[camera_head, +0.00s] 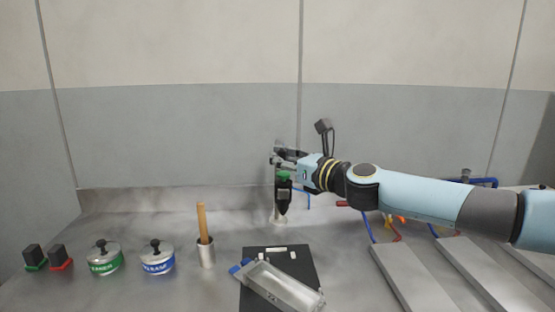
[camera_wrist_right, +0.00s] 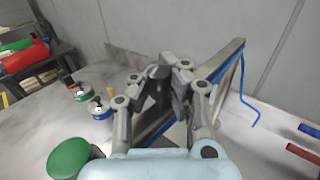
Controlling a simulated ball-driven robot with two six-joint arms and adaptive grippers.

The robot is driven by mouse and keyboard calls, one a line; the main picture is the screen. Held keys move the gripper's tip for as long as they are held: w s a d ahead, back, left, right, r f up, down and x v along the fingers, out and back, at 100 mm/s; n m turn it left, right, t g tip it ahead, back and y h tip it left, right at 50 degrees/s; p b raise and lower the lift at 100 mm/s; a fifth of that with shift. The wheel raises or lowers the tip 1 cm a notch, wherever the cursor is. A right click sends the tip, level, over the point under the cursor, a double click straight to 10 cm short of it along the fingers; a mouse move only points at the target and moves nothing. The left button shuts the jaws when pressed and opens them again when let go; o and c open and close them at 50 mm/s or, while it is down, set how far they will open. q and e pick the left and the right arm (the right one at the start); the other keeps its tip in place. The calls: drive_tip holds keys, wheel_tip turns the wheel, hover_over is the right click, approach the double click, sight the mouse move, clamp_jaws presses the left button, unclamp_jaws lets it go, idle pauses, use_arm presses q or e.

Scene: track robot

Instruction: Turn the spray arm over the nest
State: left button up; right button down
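My right gripper (camera_head: 280,158) is at the back of the bench, above a slim stand with a pale base (camera_head: 278,218). In the right wrist view its fingers (camera_wrist_right: 168,82) are apart, with a gap between the tips. A grey bar with a blue hose (camera_wrist_right: 222,62), which looks like the spray arm, runs past them; no clear grip on it shows. A green round cap (camera_wrist_right: 68,158) is close to the wrist camera. The nest is not plainly marked; a black plate (camera_head: 252,298) carries a clear tray (camera_head: 282,287) lying askew. My left gripper is out of view.
At the left stand a green-labelled pot (camera_head: 105,260), a blue-labelled pot (camera_head: 157,259) and a metal cup (camera_head: 206,254) with a wooden handle. Green and red black-topped blocks are farther left. Grey panels (camera_head: 412,280) and coloured hoses lie under my right arm.

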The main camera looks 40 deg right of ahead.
drive_tip(key=shift+s+f, duration=0.15)
drive_tip(key=shift+f, duration=0.2)
drive_tip(key=c, duration=1.6)
unclamp_jaws()
drive_tip(key=shift+s+r, duration=0.2)
drive_tip(key=shift+s, duration=0.25)
drive_tip(key=shift+c, duration=0.2)
drive_tip(key=shift+o, duration=1)
drive_tip(key=shift+s+d+r, duration=0.1)
drive_tip(key=shift+s+r, duration=0.05)
drive_tip(key=shift+s, duration=0.15)
drive_tip(key=shift+o, duration=1.2)
drive_tip(key=shift+w, duration=0.35)
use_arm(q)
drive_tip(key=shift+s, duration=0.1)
use_arm(e)
drive_tip(key=s, duration=1.2)
